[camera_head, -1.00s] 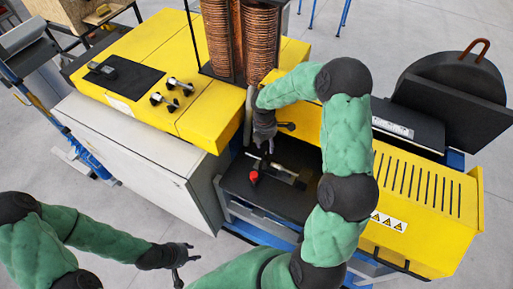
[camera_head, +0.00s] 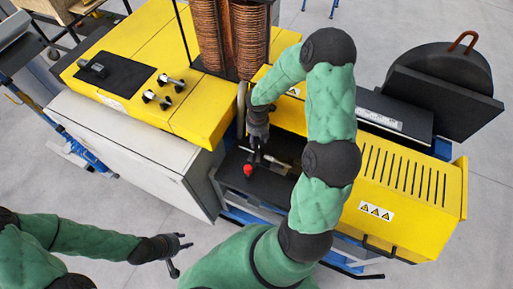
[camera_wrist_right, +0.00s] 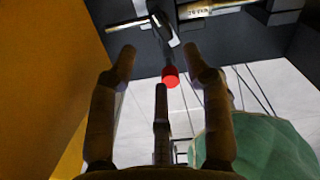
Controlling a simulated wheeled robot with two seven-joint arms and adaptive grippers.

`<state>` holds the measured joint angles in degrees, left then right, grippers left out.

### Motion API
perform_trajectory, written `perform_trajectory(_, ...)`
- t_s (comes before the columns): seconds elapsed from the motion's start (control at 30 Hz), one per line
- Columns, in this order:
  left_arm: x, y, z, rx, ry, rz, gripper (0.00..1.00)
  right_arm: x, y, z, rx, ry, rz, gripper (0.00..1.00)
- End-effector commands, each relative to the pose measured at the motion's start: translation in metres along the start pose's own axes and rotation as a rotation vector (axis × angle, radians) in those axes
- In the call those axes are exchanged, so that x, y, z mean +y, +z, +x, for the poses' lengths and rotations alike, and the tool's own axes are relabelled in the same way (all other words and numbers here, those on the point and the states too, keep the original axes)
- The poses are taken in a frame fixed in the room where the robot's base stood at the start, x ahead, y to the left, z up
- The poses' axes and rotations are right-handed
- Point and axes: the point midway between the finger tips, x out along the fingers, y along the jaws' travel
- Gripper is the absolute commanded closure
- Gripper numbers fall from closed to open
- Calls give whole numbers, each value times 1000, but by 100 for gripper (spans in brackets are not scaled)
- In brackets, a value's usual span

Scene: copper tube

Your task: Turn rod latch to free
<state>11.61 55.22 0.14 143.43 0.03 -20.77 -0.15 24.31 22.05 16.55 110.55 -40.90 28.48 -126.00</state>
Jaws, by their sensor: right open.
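The rod latch is a dark lever with a red knob (camera_head: 248,170), beside a metal rod in the black recess of the yellow machine. In the right wrist view the red knob (camera_wrist_right: 170,76) hangs at the end of the dark lever, and a brass-coloured rod (camera_wrist_right: 215,7) runs along the top. My right gripper (camera_head: 256,158) is over the recess, close to the knob. In its wrist view its fingers (camera_wrist_right: 160,62) are spread, with the knob in line with the gap; contact cannot be told. My left gripper (camera_head: 182,256) is open and empty at lower left, away from the machine.
The yellow machine (camera_head: 410,185) with its slotted cover is right of the recess. Copper coils (camera_head: 218,35) stand behind. A pale cabinet (camera_head: 130,145) stands to the left. My right arm covers part of the recess. Clear floor lies at lower left.

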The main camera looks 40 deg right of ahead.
Motion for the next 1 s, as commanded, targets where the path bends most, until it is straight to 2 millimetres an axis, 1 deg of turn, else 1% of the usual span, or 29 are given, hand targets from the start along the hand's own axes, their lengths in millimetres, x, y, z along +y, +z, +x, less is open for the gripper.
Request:
perform_trajectory(0.03,0,0,1,0,0,0,60,0,-1,10,3,-1,0,51)
perform_trajectory(0.2,-1,0,3,0,0,0,60,0,-1,42,4,-1,2,51)
perform_trajectory(0.3,-2,0,5,0,0,0,60,0,-1,58,4,-1,1,51)
perform_trajectory(0.43,-2,0,6,0,0,0,60,0,-1,75,3,0,1,51)
perform_trajectory(0.63,-2,0,7,0,0,0,60,0,0,87,1,0,2,51)
perform_trajectory(0.93,-2,0,7,0,0,0,60,0,0,88,1,0,2,51)
perform_trajectory(0.97,-2,0,7,0,0,0,60,0,0,88,1,0,2,59)
perform_trajectory(1.0,-2,0,7,0,0,0,60,0,0,88,1,0,2,71)
